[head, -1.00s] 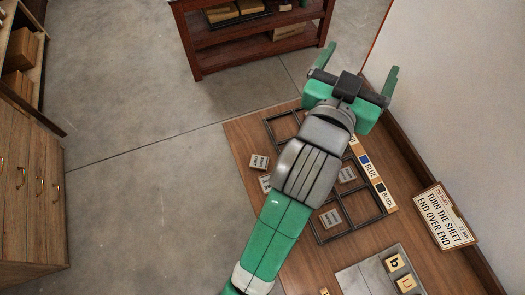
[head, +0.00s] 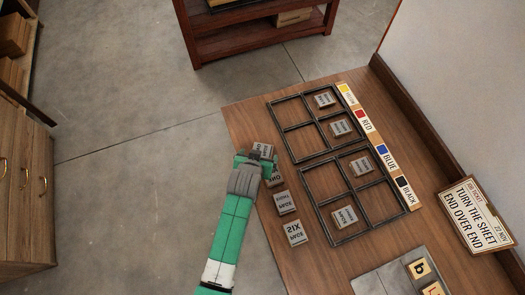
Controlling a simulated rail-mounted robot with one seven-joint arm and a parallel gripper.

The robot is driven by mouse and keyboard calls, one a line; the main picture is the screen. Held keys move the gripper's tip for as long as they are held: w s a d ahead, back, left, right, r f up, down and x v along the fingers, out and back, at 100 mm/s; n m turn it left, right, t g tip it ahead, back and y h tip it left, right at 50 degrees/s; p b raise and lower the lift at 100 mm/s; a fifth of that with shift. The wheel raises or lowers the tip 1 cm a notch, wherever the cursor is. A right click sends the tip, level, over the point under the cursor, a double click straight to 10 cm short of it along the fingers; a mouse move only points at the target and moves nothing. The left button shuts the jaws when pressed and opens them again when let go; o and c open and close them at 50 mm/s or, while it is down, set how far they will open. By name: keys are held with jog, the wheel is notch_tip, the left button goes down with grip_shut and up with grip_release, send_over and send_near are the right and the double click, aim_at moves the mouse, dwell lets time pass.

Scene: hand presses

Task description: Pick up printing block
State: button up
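Several grey printing blocks with dark lettering lie on the wooden table. A column of loose blocks runs along its left edge: a top block (head: 262,149), a second block (head: 274,181) partly covered by my gripper, a third block (head: 284,202) and a fourth block (head: 295,233). Other blocks sit in the dark frames, such as one in the upper frame (head: 325,99) and one in the lower frame (head: 344,217). My gripper (head: 262,164) is over the column's upper end, between the top and second blocks. Its fingertips are hidden, so its opening and any contact are unclear.
Two dark frames with compartments lie mid-table, the upper one (head: 302,124) and the lower one (head: 319,203). A colour label strip (head: 373,138) runs along their right side. A sign (head: 476,214) leans at the right.

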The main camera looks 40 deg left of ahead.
aim_at(263, 148)
jog(key=b+x, duration=0.1)
jog(key=x, duration=0.4)
jog(key=shift+w+d+b, duration=0.15)
jog(key=shift+w+b, duration=0.1)
jog(key=shift+b, duration=0.05)
jog(key=c, duration=1.2)
jog(key=shift+r, duration=0.2)
jog(key=shift+r, duration=0.35)
jog(key=r, duration=0.1)
jog(key=r+p, duration=0.1)
jog(key=s, duration=0.1)
jog(key=shift+d+r, duration=0.3)
jog(key=shift+r, duration=0.1)
jog(key=s+d+r+p, duration=0.1)
jog(key=s+d+p, duration=0.1)
jog(key=s+d, duration=0.6)
jog(key=s, duration=0.4)
jog(key=shift+d, duration=0.25)
